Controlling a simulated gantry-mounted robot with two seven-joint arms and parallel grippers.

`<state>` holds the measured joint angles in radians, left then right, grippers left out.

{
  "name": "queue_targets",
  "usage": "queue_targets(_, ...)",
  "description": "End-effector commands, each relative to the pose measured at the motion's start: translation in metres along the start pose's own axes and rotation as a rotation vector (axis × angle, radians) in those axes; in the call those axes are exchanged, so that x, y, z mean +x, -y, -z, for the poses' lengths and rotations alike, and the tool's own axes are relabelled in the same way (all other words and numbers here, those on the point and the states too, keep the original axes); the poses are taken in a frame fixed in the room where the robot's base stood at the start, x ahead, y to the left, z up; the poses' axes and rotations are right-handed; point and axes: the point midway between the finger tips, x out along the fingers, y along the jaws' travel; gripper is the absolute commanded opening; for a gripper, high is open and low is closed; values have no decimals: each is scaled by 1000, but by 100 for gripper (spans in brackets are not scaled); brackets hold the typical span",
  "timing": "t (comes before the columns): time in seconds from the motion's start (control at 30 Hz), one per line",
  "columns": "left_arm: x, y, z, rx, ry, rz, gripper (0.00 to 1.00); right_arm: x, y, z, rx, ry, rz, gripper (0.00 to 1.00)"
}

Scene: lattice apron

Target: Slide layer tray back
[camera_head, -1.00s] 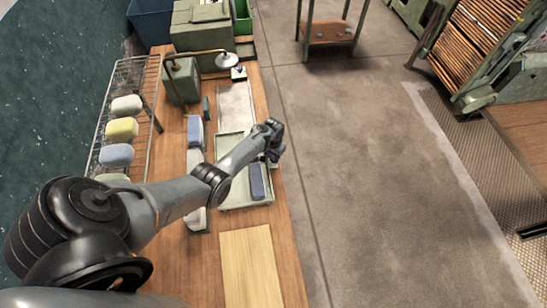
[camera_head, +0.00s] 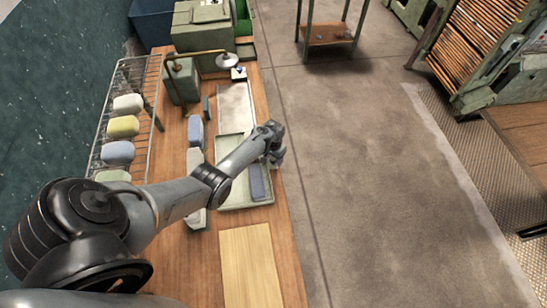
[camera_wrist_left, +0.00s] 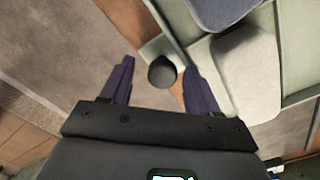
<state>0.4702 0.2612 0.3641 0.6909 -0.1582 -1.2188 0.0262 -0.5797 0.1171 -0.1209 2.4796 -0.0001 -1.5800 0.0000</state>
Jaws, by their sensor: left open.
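The pale green layer tray (camera_head: 232,206) lies on the wooden bench, partly hidden by my left arm. A blue block (camera_head: 257,181) lies in it. In the left wrist view the tray's rim (camera_wrist_left: 166,18) runs beside my gripper, with a blue block (camera_wrist_left: 222,10) and a whitish block (camera_wrist_left: 247,70) inside. A round dark knob (camera_wrist_left: 162,73) sits at the tray's outer side. My left gripper (camera_head: 278,158) is over the tray's right edge. It is open, and in the left wrist view its fingers (camera_wrist_left: 160,65) are on either side of the knob, with visible gaps. My right gripper is not in view.
A wire rack (camera_head: 150,118) with several coloured blocks stands left. A lamp (camera_head: 227,61) and green box (camera_head: 183,80) are behind the tray. A grey plate (camera_head: 235,103) lies directly behind it, and a light wooden board (camera_head: 250,262) in front.

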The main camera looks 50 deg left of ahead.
Motion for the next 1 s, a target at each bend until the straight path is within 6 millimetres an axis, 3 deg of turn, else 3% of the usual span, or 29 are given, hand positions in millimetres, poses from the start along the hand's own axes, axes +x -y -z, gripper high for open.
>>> queue_targets(0.27,-14,0,0,-1,-3,0,61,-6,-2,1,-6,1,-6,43)
queue_targets(0.7,-82,0,0,0,-3,0,61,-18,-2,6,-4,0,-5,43)
queue_targets(1.0,-106,0,0,1,0,0,61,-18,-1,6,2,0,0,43)
